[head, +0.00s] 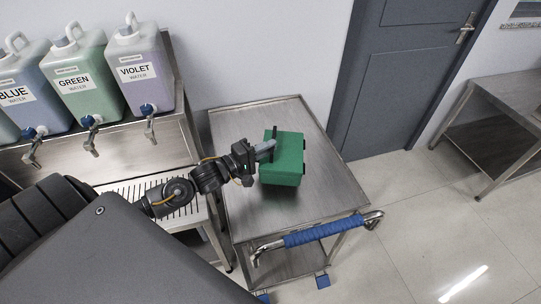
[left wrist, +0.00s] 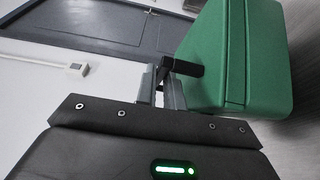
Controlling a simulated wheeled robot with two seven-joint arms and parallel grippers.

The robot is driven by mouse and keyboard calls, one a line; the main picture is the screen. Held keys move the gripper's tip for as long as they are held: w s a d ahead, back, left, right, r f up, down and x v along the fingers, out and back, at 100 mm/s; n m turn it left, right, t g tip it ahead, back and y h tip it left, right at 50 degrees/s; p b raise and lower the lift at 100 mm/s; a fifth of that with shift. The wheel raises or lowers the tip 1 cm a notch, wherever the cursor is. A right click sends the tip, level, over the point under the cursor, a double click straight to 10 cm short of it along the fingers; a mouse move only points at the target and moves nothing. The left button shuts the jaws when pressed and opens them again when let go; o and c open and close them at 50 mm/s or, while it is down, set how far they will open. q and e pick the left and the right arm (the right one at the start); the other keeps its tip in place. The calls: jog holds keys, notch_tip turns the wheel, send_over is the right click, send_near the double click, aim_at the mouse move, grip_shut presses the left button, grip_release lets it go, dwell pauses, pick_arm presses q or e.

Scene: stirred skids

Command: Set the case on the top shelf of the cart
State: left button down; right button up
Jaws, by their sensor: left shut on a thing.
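The green case (head: 283,163) is at the top shelf of the metal cart (head: 240,130), near the middle of the shelf. I cannot tell whether its underside touches the shelf. My left gripper (head: 266,149) reaches in from the left and is shut on the case's dark handle. In the left wrist view the case (left wrist: 240,55) fills the upper right, with the gripper's fingers (left wrist: 172,85) closed around the black handle at its side. My right gripper is not in view.
The cart has a blue push handle (head: 326,230) at its front. Jugs of blue, green and violet water (head: 140,72) with taps stand on a metal counter at the left. A grey door (head: 405,75) is behind, and a steel table (head: 500,120) stands at the right.

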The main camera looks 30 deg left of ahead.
aim_at(277, 152)
pick_arm(q)
jog(key=shift+w+d+f, duration=0.2)
jog(key=shift+w+f, duration=0.15)
jog(key=shift+w, duration=0.1)
jog(key=shift+f+p, duration=0.4)
jog(key=shift+f, duration=1.15)
jog(key=c, duration=1.5)
grip_release()
jog(key=shift+f, duration=0.1)
